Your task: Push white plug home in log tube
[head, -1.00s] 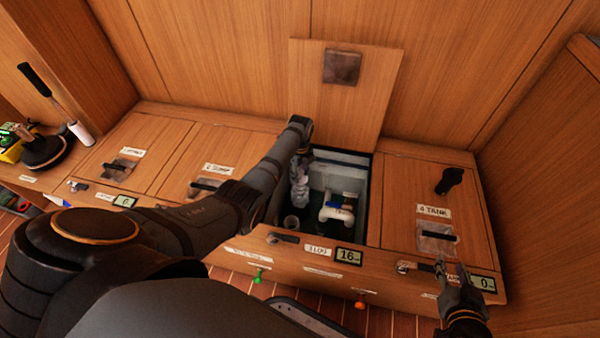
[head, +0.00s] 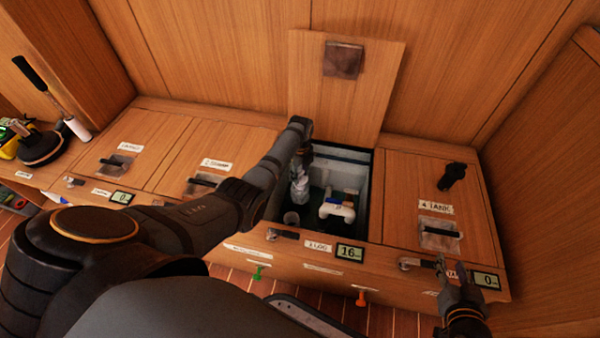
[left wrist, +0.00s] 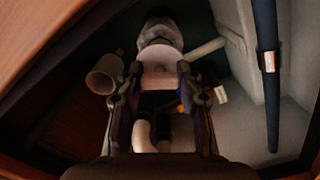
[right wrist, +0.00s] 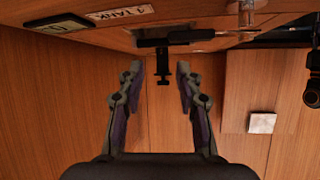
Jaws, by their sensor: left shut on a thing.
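My left arm reaches down into the open log compartment (head: 363,185). My left gripper (head: 299,188) is inside it, near the left wall. In the left wrist view its fingers are closed around a pale round piece, which looks like the white plug (left wrist: 160,77). A greyish, clear-looking rounded body (left wrist: 160,38) lies just beyond it. I cannot tell how deep the plug sits, and the log tube's mouth is hidden. A white bent pipe (head: 337,210) with a blue part stands right of the gripper. My right gripper (right wrist: 158,76) is open and empty near the tank locker's front edge.
A cup-like piece (head: 291,219) stands in the compartment's front left; it also shows in the left wrist view (left wrist: 104,75). The raised lid (head: 345,105) leans behind. A dark blue rod (left wrist: 267,70) runs along one wall. The tank lid (head: 425,180) is closed.

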